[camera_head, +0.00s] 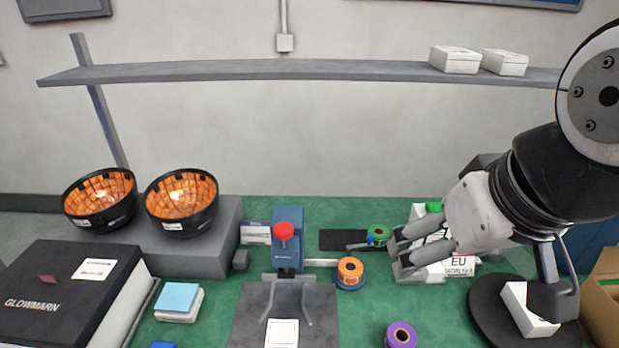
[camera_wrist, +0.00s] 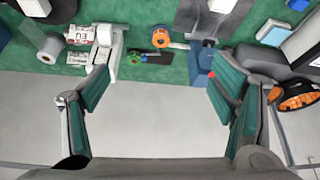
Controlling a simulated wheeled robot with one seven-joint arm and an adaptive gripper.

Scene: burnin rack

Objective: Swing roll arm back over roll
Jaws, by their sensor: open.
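My gripper (camera_head: 401,253) reaches in from the right, open and empty, with its fingertips by the white unit (camera_head: 432,272). In the wrist view its two green-padded fingers (camera_wrist: 158,84) stand wide apart with nothing between them. An orange roll (camera_head: 350,269) sits on a blue base at the middle of the bench; it also shows in the wrist view (camera_wrist: 160,38). A green roll (camera_head: 377,234) lies behind it by a dark pad (camera_head: 342,239). A purple roll (camera_head: 401,335) stands at the front. I cannot tell for certain which part is the roll arm; my gripper hides part of the white unit.
A blue stand with a red knob (camera_head: 284,231) is left of the orange roll. Two black bowls with orange insides (camera_head: 181,203) rest on a grey block. A black box (camera_head: 66,290) is at left, a round black base (camera_head: 487,315) at right. A shelf (camera_head: 250,70) runs above.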

